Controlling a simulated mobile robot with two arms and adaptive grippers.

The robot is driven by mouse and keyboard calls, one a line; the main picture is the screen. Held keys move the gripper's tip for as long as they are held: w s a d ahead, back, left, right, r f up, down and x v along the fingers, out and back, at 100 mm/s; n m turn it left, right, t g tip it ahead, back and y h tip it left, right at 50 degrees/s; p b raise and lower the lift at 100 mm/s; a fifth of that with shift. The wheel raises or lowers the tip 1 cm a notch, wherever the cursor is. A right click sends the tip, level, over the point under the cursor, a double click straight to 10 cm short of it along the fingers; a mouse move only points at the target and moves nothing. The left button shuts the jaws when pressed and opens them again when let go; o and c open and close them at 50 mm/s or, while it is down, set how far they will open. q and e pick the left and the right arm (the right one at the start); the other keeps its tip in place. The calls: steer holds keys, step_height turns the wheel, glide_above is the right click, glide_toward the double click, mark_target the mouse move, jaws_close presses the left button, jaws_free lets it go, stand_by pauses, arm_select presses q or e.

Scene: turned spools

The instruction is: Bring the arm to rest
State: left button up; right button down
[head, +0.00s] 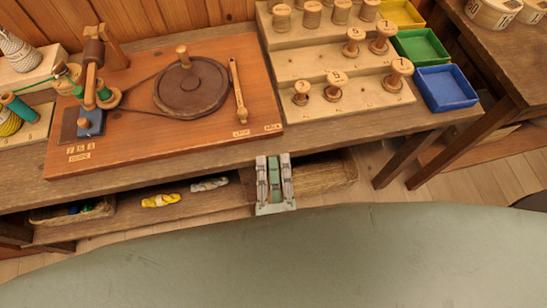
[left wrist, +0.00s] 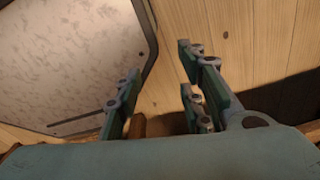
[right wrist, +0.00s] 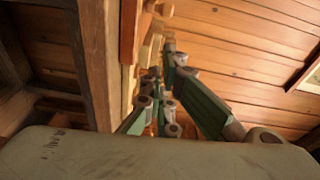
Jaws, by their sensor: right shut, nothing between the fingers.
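My right gripper (head: 274,165) shows in the head view just at the front edge of the wooden bench (head: 225,158), pointing away from me. It is shut with nothing in it. In the right wrist view its fingers (right wrist: 160,80) lie close together, beside a vertical wooden face. My left gripper is outside the head view. In the left wrist view its fingers (left wrist: 160,65) stand apart with an empty gap between them, so it is open. Wood boards and a pale grey panel (left wrist: 70,60) lie behind it.
The bench holds a winding board with a dark wheel (head: 191,88), a stepped spool rack (head: 335,65) and yellow, green and blue (head: 446,87) trays. A low shelf with yellow (head: 161,200) and grey skeins and baskets is below. A side table (head: 505,70) stands right.

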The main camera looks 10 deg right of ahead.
steer(key=s+f+n+g+y, duration=0.35)
steer(key=f+n, duration=0.35)
steer(key=f, duration=0.8)
steer(key=s+f+n+g+y, duration=0.2)
steer(key=f+n+g, duration=0.2)
steer(key=f+n, duration=0.75)
steer(key=s+d+f+n+g+h, duration=0.1)
steer(key=s+d+f+g, duration=0.3)
steer(key=s+d+f, duration=0.5)
steer(key=s+d+f+n+g+h, duration=0.1)
steer(key=s+d+f+g+h, duration=0.1)
steer(key=s+d+f+g, duration=0.3)
steer(key=s+d+f, duration=0.4)
steer(key=s+f, duration=0.3)
steer(key=f, duration=0.1)
steer(key=shift+f+h, duration=0.35)
steer(key=shift+f, duration=0.05)
